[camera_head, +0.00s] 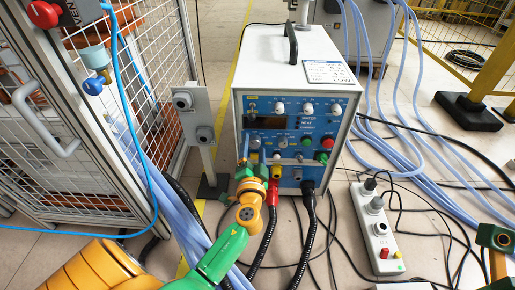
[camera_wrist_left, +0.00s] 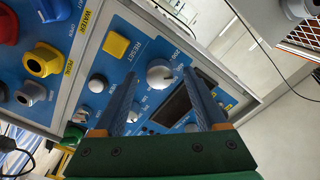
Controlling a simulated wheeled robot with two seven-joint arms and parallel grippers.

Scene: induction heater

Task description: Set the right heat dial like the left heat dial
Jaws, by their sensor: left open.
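The heater's blue panel (camera_head: 320,122) faces me, with a row of white dials along its top, such as one at the second place (camera_head: 280,107) and one at the third (camera_head: 308,108). Their settings are too small to read, and I cannot tell which are the left and right heat dials. My left gripper (camera_head: 254,150) is at the panel's left side, open. In the left wrist view, its two blue fingers (camera_wrist_left: 160,88) point at the panel, with a large white dial (camera_wrist_left: 160,73) showing between the tips, not gripped. My right gripper (camera_head: 497,238) shows only partly at the right edge.
Red and green buttons (camera_head: 327,143) sit at the panel's right. Red and black cables (camera_head: 309,222) hang below it. A grey post with knobs (camera_head: 194,117) and a wire cage (camera_head: 150,70) stand left. A power strip (camera_head: 377,230) lies on the floor at right.

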